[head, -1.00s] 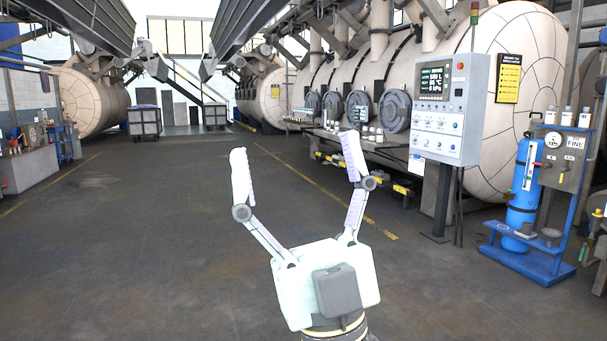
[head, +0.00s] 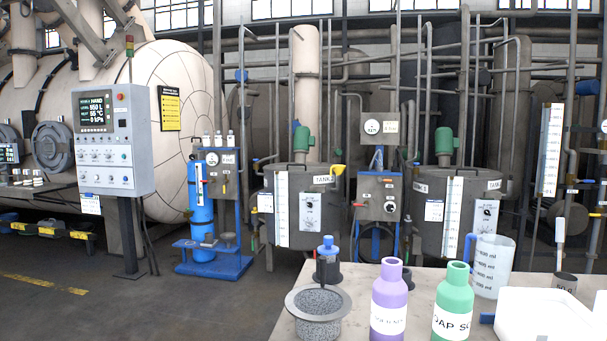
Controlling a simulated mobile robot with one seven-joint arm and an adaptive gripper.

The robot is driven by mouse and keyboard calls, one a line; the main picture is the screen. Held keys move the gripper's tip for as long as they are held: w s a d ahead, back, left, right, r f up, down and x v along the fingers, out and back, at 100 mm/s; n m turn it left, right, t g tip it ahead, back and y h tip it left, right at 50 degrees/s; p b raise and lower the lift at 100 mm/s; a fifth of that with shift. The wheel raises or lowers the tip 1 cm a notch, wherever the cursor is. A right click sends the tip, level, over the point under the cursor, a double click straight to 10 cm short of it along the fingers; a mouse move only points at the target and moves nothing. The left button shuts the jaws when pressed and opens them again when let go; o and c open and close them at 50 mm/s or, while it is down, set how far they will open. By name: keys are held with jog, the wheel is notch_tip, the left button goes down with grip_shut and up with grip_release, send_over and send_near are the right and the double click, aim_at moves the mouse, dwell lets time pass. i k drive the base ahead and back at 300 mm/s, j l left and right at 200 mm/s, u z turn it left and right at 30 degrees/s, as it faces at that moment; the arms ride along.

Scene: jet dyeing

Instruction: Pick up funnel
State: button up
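No funnel shows clearly in the head view. A small yellow piece (head: 338,170) at the top right edge of the left tank has a flared shape and may be a funnel, but it is too small to tell. A grey speckled vessel (head: 318,318) with a wide rim stands at the table's front left corner. My gripper is out of the picture.
The table (head: 425,278) at the lower right holds a purple bottle (head: 389,297), a green bottle (head: 453,300), a clear measuring jug (head: 491,266) and a white tray (head: 545,318). A control panel (head: 106,140) stands at left. The floor (head: 150,305) at lower left is clear.

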aim_at(339, 169)
jog(key=i+j+u, duration=0.65)
jog(key=j+u, duration=0.15)
jog(key=i+j+u, duration=0.2)
jog(key=i+u, duration=0.2)
jog(key=i+j+z, duration=0.1)
jog(key=i, duration=0.3)
jog(key=i+j+z, duration=0.15)
jog(key=i, duration=0.25)
jog(key=i+j+z, duration=0.1)
jog(key=i, duration=0.25)
jog(key=i+l+z, duration=0.1)
jog(key=i+z, duration=0.6)
jog(key=i+j+z, duration=0.15)
jog(key=i+z, duration=0.2)
jog(key=i+j+z, duration=0.1)
jog(key=i+z, duration=0.3)
jog(key=i, duration=1.05)
jog(key=i+z, duration=0.3)
jog(key=i, duration=0.4)
jog(key=i+z, duration=0.3)
jog(key=i, duration=0.35)
jog(key=i+l+u, duration=0.2)
jog(key=i+l, duration=0.7)
jog(key=i, duration=0.1)
